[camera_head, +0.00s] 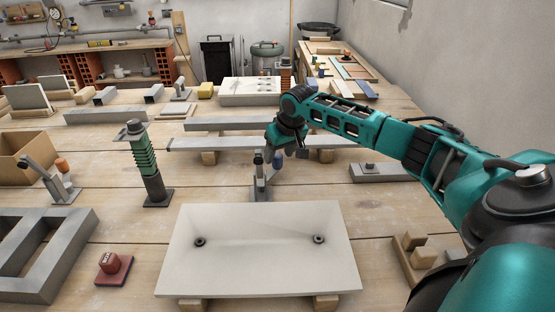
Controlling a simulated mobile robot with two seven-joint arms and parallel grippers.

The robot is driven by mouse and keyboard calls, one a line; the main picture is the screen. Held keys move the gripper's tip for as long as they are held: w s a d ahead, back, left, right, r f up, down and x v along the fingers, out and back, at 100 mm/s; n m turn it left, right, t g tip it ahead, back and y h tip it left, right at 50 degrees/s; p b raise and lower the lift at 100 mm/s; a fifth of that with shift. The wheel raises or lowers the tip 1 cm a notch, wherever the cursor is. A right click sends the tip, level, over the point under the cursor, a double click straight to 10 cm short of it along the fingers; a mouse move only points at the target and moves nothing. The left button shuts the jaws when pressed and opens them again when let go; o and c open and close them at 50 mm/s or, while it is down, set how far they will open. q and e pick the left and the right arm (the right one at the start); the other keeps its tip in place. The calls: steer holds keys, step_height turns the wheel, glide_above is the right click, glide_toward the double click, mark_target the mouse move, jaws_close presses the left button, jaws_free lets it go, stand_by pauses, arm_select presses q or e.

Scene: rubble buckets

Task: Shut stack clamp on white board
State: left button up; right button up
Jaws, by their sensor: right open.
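The white board (258,272), a shallow slab with two dark round fittings, lies in front of me on wooden blocks. A grey metal clamp (260,188) stands just behind its back edge. Its upright parts point upward, and one has a blue tip. I cannot tell if any part of it touches the board. My right gripper (288,150) reaches in from the right and is open just above and behind the clamp's upper end. Its fingers are small and partly merged with the clamp, so contact is unclear. My left gripper is out of view.
A similar clamp (52,182) stands at the left. A green-ribbed post (143,160), a red block (113,267) and a grey frame (40,250) stand left of the board. Grey bars (225,143) lie behind; wooden blocks (415,255) lie right.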

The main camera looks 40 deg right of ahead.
steer(key=shift+x, duration=1.35)
steer(key=shift+c, duration=0.2)
jaws_close()
